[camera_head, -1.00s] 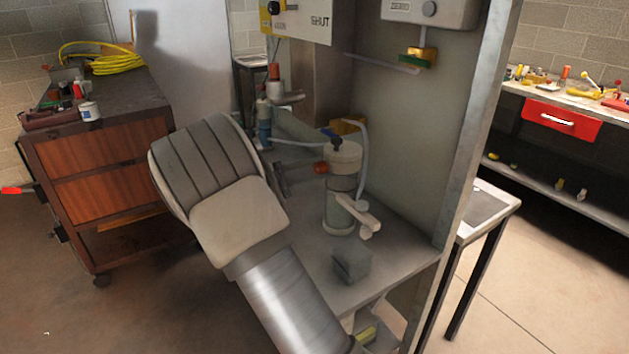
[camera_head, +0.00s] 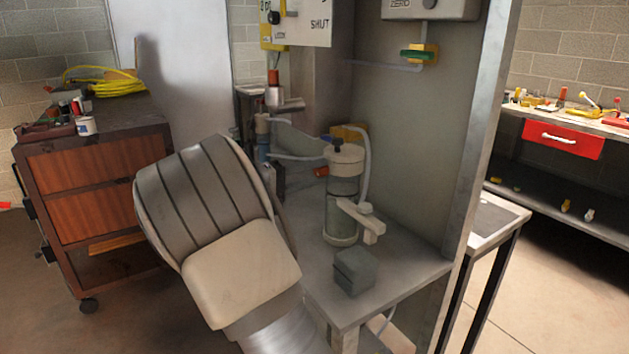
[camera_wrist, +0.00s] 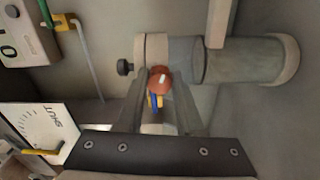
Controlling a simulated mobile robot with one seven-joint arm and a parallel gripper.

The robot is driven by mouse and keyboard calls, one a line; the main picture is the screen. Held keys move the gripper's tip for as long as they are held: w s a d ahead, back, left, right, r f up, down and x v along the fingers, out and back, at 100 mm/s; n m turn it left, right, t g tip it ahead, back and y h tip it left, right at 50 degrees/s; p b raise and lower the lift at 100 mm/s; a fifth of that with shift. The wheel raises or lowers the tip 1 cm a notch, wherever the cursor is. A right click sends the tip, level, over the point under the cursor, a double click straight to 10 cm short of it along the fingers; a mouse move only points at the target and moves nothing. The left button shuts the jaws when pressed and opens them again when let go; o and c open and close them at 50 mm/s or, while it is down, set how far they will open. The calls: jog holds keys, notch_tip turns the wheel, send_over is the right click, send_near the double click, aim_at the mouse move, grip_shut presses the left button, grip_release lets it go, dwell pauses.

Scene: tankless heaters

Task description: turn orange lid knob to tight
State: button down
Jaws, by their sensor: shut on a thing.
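The orange knob (camera_head: 321,171) shows beside the pale lid (camera_head: 343,152) of a grey canister (camera_head: 342,205) on the bench shelf. In the wrist view the rounded orange knob (camera_wrist: 160,79) sits between my two fingers, with a small blue and yellow part just below it. My gripper (camera_wrist: 158,92) is shut on the orange knob. The canister (camera_wrist: 235,60) lies sideways in that view, behind the fingertips. In the head view my pale, ribbed wrist hides most of the gripper. No tight mark is readable near the knob.
A grey block (camera_head: 354,271) stands near the shelf's front edge. A pale lever (camera_head: 361,218) sticks out from the canister. A SHUT panel (camera_head: 297,22) hangs above, and an upright post (camera_head: 480,130) bounds the right side. A wooden cabinet (camera_head: 95,175) stands left.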

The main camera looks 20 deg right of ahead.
dwell(0.4)
jog(key=c, duration=0.5)
grip_release()
jog(key=shift+c, duration=0.2)
jog(key=shift+a, duration=0.1)
jog(key=s+a+p, duration=0.3)
jog(key=a, duration=1.4)
jog(key=shift+s, duration=0.2)
